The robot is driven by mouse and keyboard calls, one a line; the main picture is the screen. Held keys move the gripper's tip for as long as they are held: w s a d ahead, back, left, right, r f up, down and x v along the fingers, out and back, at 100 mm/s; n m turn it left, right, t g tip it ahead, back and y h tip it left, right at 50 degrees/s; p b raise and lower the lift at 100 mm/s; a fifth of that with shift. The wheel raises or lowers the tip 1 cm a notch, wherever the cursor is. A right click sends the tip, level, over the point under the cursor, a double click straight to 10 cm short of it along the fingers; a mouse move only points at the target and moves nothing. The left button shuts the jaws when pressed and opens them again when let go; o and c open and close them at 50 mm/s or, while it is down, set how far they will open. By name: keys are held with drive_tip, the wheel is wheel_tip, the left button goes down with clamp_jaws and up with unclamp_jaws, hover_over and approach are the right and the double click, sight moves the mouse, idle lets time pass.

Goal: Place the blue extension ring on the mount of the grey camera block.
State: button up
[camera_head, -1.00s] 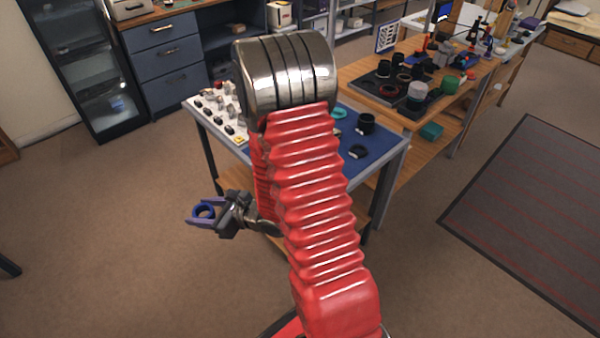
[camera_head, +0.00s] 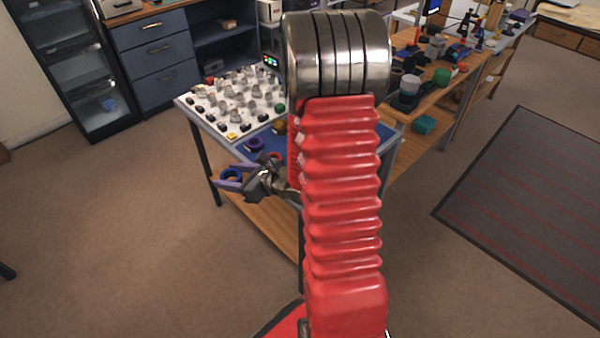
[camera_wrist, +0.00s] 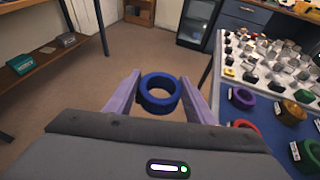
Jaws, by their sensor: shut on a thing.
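The blue extension ring (camera_wrist: 158,107) is between the two purple fingers of my gripper (camera_wrist: 161,80) in the wrist view, its opening facing up. My gripper is shut on it. In the head view the blue ring (camera_head: 231,178) shows small in my gripper (camera_head: 229,179), out past the near left edge of the work table and above the floor. I cannot make out the grey camera block or its mount in either view. My red arm hides much of the table in the head view.
The table has a white board (camera_head: 228,110) with several small parts and a blue mat (camera_wrist: 272,138). On the mat are a purple ring (camera_wrist: 241,97), a brass-coloured part (camera_wrist: 291,112) and a red ring (camera_wrist: 245,125). A wooden bench (camera_head: 452,95) holds more parts.

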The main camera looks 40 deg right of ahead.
drive_tip(key=s+d+r+m+h, duration=0.1)
drive_tip(key=s+d+r+h, duration=0.1)
drive_tip(key=d, duration=0.7)
drive_tip(key=s+d+r+m+h, duration=0.2)
drive_tip(key=s+d+r, duration=0.3)
drive_tip(key=d, duration=0.5)
drive_tip(key=shift+s+t, duration=0.3)
drive_tip(key=shift+s, duration=0.15)
drive_tip(key=shift+d, duration=0.1)
drive_tip(key=shift+f, duration=2.85)
drive_tip(key=shift+f, duration=0.15)
drive_tip(key=shift+f, duration=1.95)
drive_tip(key=shift+f, duration=0.1)
